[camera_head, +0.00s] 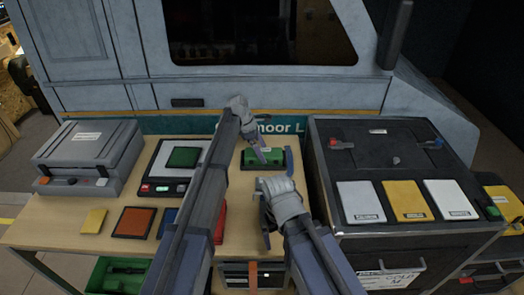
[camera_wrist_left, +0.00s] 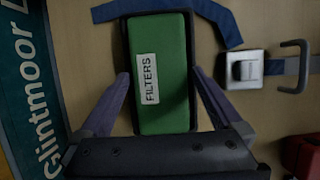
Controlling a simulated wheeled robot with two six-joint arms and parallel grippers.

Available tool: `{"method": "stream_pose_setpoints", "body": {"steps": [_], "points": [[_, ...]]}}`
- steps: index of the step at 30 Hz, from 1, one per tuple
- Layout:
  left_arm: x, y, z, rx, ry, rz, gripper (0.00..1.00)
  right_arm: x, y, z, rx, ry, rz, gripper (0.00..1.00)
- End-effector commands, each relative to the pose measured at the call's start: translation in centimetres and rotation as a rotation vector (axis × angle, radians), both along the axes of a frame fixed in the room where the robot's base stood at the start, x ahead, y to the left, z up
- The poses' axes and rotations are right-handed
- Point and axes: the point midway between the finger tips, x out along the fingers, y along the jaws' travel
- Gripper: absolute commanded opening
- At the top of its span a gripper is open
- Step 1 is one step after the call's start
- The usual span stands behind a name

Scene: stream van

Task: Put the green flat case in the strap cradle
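A green flat case labelled FILTERS (camera_wrist_left: 174,55) lies flat within a black-edged cradle (camera_wrist_left: 126,50) in the left wrist view. It also shows in the head view as a green case (camera_head: 270,157). A blue strap (camera_wrist_left: 218,22) runs loose on both sides of its far end, and a metal buckle (camera_wrist_left: 247,68) lies to the right, not over the case. My left gripper (camera_head: 260,154) is open, with one finger along each long side of the case; contact is unclear. My right gripper (camera_head: 266,216) is nearer the front edge; its jaws are partly hidden.
A scale (camera_head: 160,187) holds another green block (camera_head: 184,157). A grey machine (camera_head: 88,155) stands left; yellow (camera_head: 94,220) and orange (camera_head: 134,222) pieces lie in front. A red item (camera_head: 220,222) is partly behind my left arm. A dark cabinet (camera_head: 400,160) bounds the right.

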Motion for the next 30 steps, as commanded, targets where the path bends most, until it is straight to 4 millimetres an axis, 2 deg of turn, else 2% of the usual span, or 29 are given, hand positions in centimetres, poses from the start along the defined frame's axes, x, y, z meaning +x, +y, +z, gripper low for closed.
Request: {"method": "stream_pose_setpoints", "body": {"steps": [5,11,30], "points": [[0.0,0.0,0.3,0.0,0.0,0.0,1.0,0.0,0.0,0.3,0.0,0.0,0.0,1.0],[0.0,0.4,1.8,0.0,0.0,0.0,1.0,0.0,0.0,1.8,0.0,0.0,0.0,1.0],[0.0,4.1,10.8,0.0,0.0,0.0,1.0,0.0,0.0,10.8,0.0,0.0,0.0,1.0]]}}
